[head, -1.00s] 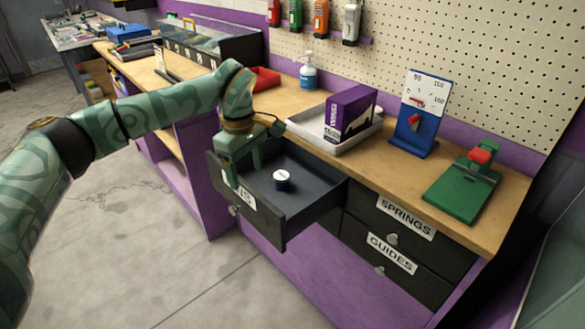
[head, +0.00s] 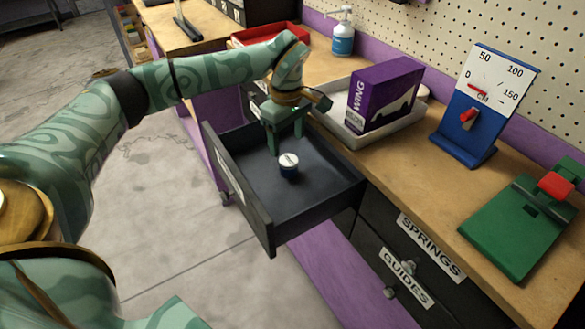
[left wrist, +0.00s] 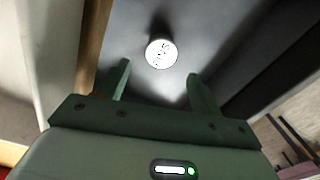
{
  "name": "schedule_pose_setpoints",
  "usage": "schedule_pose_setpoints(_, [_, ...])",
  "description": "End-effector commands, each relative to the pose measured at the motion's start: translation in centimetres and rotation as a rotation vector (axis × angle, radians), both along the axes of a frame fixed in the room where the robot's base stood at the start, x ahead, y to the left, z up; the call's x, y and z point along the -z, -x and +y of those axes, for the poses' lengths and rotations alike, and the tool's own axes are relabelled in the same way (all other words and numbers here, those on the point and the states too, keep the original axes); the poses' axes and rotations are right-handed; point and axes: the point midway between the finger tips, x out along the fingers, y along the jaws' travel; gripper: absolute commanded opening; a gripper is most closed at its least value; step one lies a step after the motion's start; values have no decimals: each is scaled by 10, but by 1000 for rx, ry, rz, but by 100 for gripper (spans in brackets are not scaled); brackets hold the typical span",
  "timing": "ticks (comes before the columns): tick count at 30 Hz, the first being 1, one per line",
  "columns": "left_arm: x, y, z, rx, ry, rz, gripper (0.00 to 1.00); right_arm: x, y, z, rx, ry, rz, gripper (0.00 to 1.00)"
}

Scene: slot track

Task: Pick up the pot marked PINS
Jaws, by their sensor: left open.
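The pot (head: 288,164) is a small dark blue cylinder with a white lid, standing upright in the open drawer (head: 315,205). In the left wrist view the pot (left wrist: 161,54) shows its white lid with dark lettering, too blurred to read surely. My left gripper (head: 285,145) points down into the drawer, just behind and above the pot. Its two fingers are apart with nothing between them. In the left wrist view the pot lies beyond the gap between the fingertips (left wrist: 158,82). My right gripper is not in view.
On the bench above stand a white tray (head: 352,140) with a purple box (head: 384,95), a blue dial gauge (head: 470,125), a green device (head: 520,225), a pump bottle (head: 343,38) and a red tray (head: 265,35). Closed drawers read SPRINGS and GUIDES.

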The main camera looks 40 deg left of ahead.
Motion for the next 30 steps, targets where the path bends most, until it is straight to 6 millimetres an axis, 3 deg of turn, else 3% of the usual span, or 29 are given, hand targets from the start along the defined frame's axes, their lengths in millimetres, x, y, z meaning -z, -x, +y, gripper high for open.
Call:
schedule_pose_setpoints(1, [14,0,0,0,1,5,66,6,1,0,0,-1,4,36])
schedule_pose_setpoints(10, [36,0,0,0,1,1,66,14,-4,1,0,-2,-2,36])
schedule_pose_setpoints(18, [81,0,-1,1,1,4,66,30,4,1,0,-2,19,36])
schedule_pose_setpoints(25, [81,0,0,0,0,-2,66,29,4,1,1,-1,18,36])
schedule_pose_setpoints(26, [81,0,0,0,0,-2,63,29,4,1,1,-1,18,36])
schedule_pose_setpoints(30, [81,0,0,0,0,-2,24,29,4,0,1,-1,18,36])
